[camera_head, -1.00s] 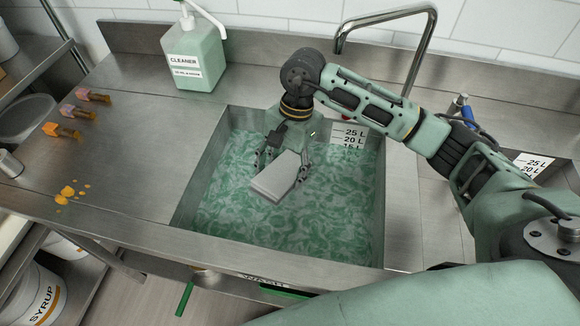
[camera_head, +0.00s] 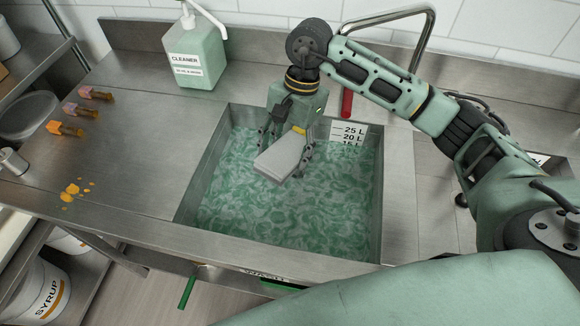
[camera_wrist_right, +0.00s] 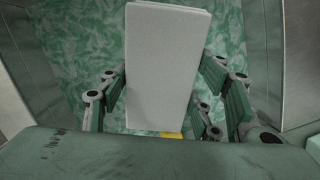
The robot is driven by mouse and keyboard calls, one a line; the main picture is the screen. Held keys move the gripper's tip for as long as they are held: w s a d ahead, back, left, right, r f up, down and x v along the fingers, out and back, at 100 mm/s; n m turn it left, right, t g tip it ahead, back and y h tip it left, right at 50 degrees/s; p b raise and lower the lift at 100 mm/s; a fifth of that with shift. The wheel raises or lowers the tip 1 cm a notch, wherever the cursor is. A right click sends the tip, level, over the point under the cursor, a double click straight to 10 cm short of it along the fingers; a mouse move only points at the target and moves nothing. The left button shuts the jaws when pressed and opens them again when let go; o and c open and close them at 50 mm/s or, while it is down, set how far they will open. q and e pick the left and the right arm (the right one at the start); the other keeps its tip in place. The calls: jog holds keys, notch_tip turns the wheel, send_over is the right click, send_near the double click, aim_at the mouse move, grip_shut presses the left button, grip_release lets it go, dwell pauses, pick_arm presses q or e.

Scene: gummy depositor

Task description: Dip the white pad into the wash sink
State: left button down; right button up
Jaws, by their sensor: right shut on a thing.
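The white pad (camera_head: 281,157) is a pale flat block held by my right gripper (camera_head: 286,150) over the wash sink (camera_head: 382,200). The sink is filled with green, swirly liquid (camera_head: 290,220). In the right wrist view the pad (camera_wrist_right: 167,65) sits between the fingers of my right gripper (camera_wrist_right: 168,100), with a bit of yellow (camera_wrist_right: 172,135) at its near end. The pad appears to be above the liquid; the exact gap is hard to tell. My left gripper is not in view.
A cleaner bottle (camera_head: 197,52) stands behind the sink's left corner. A tap (camera_head: 420,50) arches behind the sink. Several small colour-tipped brushes or blocks (camera_head: 80,110) and yellow spots (camera_head: 75,189) lie on the left counter. A syrup bucket (camera_head: 42,290) is below left.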

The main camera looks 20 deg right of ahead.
jog(key=shift+r, duration=0.15)
jog(key=shift+r+p, duration=1)
jog(key=shift+r, duration=1.4)
